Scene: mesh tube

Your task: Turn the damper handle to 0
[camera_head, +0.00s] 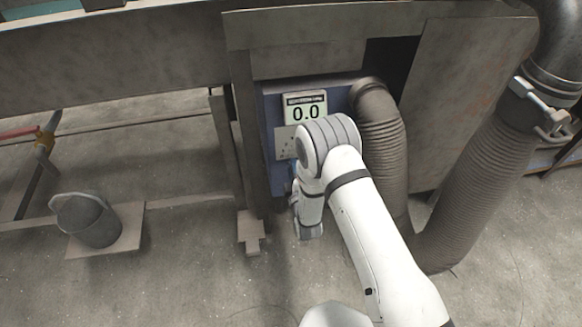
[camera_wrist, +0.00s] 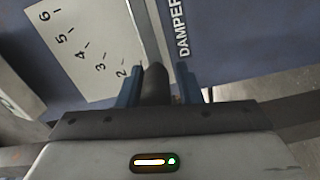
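The dark damper handle (camera_wrist: 155,84) stands between the two blue fingers of my gripper (camera_wrist: 158,88) in the wrist view. The left finger is very close to the handle, and a narrow gap shows on the right, so my gripper looks open around it. The white scale plate (camera_wrist: 83,45) shows marks 2 to 6 to the left of the handle; lower marks are hidden. In the head view the display (camera_head: 305,110) above the scale reads 0.0. My arm hides the handle there, and my gripper is only partly seen beside the blue panel (camera_head: 272,150).
A ribbed hose (camera_head: 382,130) runs down right of the panel, close to my arm. A larger mesh tube (camera_head: 470,185) stands further right. A metal post (camera_head: 250,140) borders the panel on the left.

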